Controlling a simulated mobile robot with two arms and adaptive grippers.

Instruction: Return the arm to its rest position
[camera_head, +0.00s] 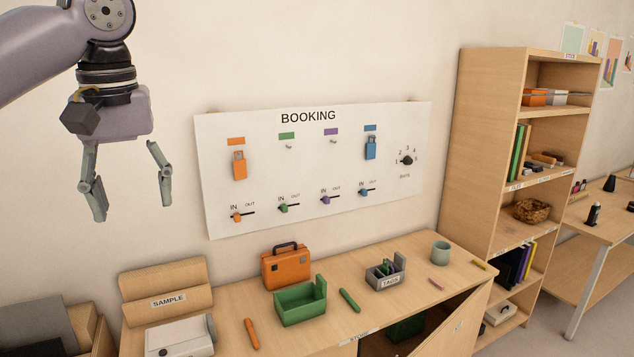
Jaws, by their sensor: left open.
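My left gripper (131,196) hangs from the arm at the upper left of the head view. Its two grey fingers point down and are spread apart, with nothing between them. It is in front of the bare wall, left of the white BOOKING board (313,220) and above the SAMPLE stand (166,282). It looks clear of both. My right gripper is not in view.
A wooden counter (365,312) holds an orange case (286,268), a green tray (300,305), a grey TAGS holder (385,275) and a cup (440,254). A cabinet door (455,325) stands open. A tall shelf (485,150) is at right.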

